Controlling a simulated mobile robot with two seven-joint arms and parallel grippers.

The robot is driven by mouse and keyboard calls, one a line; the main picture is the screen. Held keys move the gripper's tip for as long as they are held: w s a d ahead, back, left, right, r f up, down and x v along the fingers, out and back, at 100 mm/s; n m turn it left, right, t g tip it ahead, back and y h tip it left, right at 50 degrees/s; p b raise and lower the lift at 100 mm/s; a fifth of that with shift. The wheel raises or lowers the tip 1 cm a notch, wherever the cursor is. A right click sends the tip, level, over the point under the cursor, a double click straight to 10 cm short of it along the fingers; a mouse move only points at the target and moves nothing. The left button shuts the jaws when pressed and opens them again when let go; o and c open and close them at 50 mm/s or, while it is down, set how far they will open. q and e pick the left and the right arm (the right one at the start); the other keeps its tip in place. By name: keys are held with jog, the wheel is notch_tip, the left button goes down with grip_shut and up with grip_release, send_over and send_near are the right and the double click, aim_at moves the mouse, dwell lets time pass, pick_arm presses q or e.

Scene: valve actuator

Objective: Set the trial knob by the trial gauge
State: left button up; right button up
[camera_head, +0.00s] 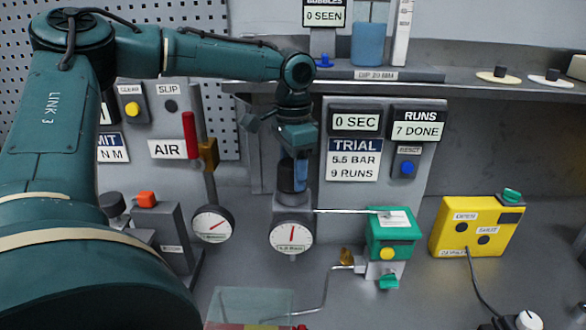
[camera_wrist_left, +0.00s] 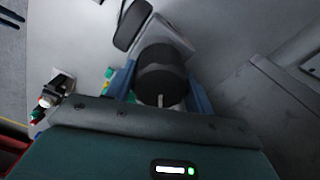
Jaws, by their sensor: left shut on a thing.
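The trial knob (camera_head: 290,176) is a dark cylinder on top of a grey regulator body. The trial gauge (camera_head: 291,235), a round white dial with a red needle pointing roughly straight up, sits on the front of that body. My left gripper (camera_head: 293,172) comes down from above and is shut on the knob. In the left wrist view the black knob (camera_wrist_left: 161,75) sits between the two blue fingers. The trial sign (camera_head: 353,160) reads 5.5 BAR and 9 RUNS. My right gripper is not in view.
Another gauge (camera_head: 213,224) hangs left, below a red-handled air valve (camera_head: 190,135). A thin tube runs right to a green actuator (camera_head: 392,235). A yellow box (camera_head: 475,228) with buttons stands further right. A clear bin (camera_head: 250,306) is at the front. A shelf (camera_head: 455,82) overhangs behind.

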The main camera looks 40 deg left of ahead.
pick_arm(q)
jog(key=o, duration=1)
notch_tip(320, 180, up, 13)
jog(key=shift+r, duration=0.1)
dwell(0.6)
